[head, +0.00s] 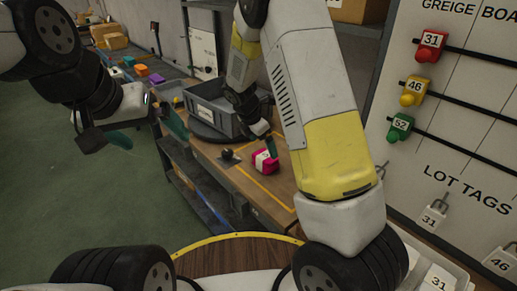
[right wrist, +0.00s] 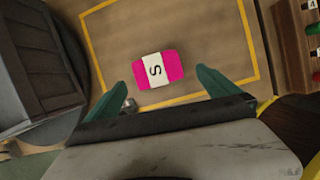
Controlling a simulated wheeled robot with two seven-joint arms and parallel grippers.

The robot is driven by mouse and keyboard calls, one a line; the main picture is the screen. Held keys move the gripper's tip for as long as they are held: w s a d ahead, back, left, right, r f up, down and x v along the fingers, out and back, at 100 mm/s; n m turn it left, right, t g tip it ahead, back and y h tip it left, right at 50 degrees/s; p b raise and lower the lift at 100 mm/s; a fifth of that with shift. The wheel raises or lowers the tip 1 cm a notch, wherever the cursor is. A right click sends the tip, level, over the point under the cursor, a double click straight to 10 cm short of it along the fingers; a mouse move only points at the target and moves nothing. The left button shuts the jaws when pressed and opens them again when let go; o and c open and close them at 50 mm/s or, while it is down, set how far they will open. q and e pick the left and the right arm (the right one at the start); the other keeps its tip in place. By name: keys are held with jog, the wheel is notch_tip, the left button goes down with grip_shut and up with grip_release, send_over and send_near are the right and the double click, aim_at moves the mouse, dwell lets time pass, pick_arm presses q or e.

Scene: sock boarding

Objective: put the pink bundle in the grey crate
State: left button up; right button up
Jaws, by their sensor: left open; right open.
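The pink bundle (head: 264,161) has a white band and lies on the wooden bench inside a yellow outline. In the right wrist view the bundle (right wrist: 174,68) shows an "S" on its band and lies beyond my fingertips, roughly centred between them. My right gripper (right wrist: 167,78) is open and empty; in the head view it (head: 271,143) is close by the bundle, and I cannot tell whether it touches. The grey crate (head: 206,122) stands on a dark round base at the back of the bench; my right arm hides part of it. My left gripper (head: 148,124) is open, empty, left of the bench.
A small dark knob (head: 227,155) stands on the bench between crate and bundle. A board with coloured numbered tags (head: 431,45) rises at the right. Several coloured bundles (head: 140,70) lie farther back left. The green floor (head: 90,200) at left is clear.

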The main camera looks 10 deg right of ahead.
aim_at(264, 155)
jog(key=shift+w+a+f+n, duration=0.1)
jog(key=shift+w+f+n, duration=0.15)
jog(key=shift+f, duration=0.2)
jog(key=shift+w+a+f+n, duration=0.15)
jog(key=shift+f+n, duration=0.1)
jog(key=shift+f, duration=0.15)
jog(key=x, duration=0.7)
jog(key=shift+w+f, duration=0.1)
jog(key=shift+f, duration=0.25)
jog(key=shift+r, duration=0.1)
jog(key=c, duration=1.3)
